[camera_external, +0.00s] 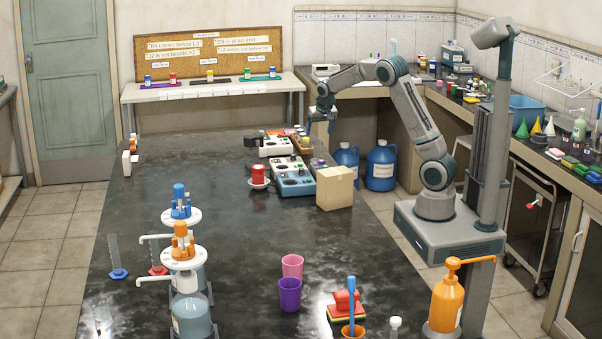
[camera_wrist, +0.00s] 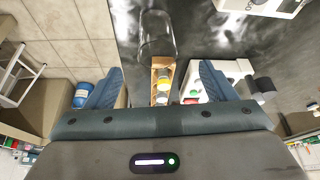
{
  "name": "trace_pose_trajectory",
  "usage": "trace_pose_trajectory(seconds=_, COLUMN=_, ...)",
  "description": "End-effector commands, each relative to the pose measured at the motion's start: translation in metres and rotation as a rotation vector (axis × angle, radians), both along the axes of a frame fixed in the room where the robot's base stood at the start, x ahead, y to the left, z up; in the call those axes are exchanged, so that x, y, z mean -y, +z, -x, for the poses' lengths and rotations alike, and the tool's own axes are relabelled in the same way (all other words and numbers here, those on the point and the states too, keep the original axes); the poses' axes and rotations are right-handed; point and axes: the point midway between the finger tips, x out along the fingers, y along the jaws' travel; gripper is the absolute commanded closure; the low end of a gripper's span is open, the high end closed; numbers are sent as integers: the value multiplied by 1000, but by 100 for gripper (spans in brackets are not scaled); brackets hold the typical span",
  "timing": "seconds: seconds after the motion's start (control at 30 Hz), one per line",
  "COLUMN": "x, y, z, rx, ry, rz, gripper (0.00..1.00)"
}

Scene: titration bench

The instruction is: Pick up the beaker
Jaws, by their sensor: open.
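A clear glass beaker (camera_wrist: 157,38) shows at the top of the wrist view, ahead of the fingers and between their lines. It stands near the edge of the dark bench, and the fingers do not visibly touch it. In the external view I cannot make the beaker out clearly; it is small there and close to my gripper (camera_external: 322,115). My gripper (camera_wrist: 162,70) is open, with its two blue-grey fingers wide apart and nothing held between them. In the external view it hangs above the far right part of the dark bench.
A wooden rack with small bottles (camera_wrist: 161,84) lies under the gap between my fingers. A white device (camera_external: 276,147), a blue-and-white device (camera_external: 293,178) and a cardboard box (camera_external: 335,188) stand nearby. Blue jugs (camera_external: 381,166) stand beyond the bench edge. The bench's left middle is clear.

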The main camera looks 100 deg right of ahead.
Motion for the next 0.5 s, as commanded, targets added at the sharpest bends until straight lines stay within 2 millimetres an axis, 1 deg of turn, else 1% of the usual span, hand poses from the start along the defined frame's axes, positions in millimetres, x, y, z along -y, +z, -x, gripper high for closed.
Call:
trace_pose_trajectory(seconds=0.03, x=3, y=-10, z=0, rx=-3, ry=-1, rz=-5, gripper=22)
trace_pose_trajectory(seconds=0.2, x=16, y=-42, z=-2, rx=-3, ry=1, rz=-5, gripper=22)
trace_pose_trajectory(seconds=0.33, x=22, y=-58, z=-4, rx=-3, ry=2, rz=-4, gripper=22)
trace_pose_trajectory(seconds=0.5, x=26, y=-67, z=-4, rx=-1, ry=3, rz=-2, gripper=22)
